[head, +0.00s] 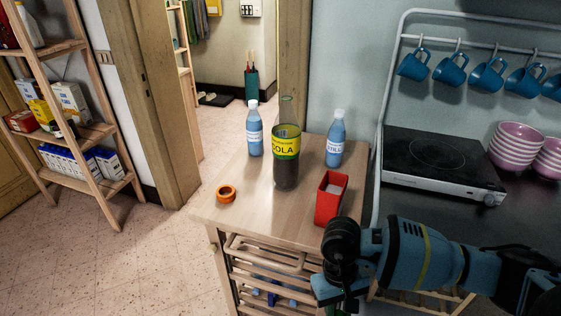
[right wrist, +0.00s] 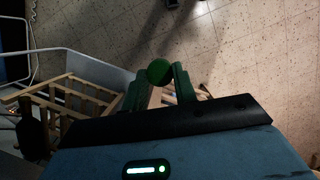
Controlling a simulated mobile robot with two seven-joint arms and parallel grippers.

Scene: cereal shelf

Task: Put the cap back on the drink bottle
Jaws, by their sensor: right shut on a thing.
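The drink bottle (head: 286,172) with the yellow-green COLA label stands upright on the small wooden table. Its dark drink shows in the lower part, and no cap is visible on its clear top. In the right wrist view, my right gripper (right wrist: 159,82) is shut on a round green cap (right wrist: 158,71), held between the green fingertips. In the head view, my right gripper (head: 335,308) is low at the bottom edge, in front of the table and right of the bottle. There the fingertips are mostly cut off and the cap is hidden. My left gripper is not in view.
The wooden table (head: 255,215) also bears two blue bottles with white caps (head: 255,135) (head: 336,140), a red open box (head: 331,198) and an orange ring (head: 226,194). A hob (head: 440,160) and pink bowls (head: 512,150) are at the right. Shelves (head: 85,140) stand left.

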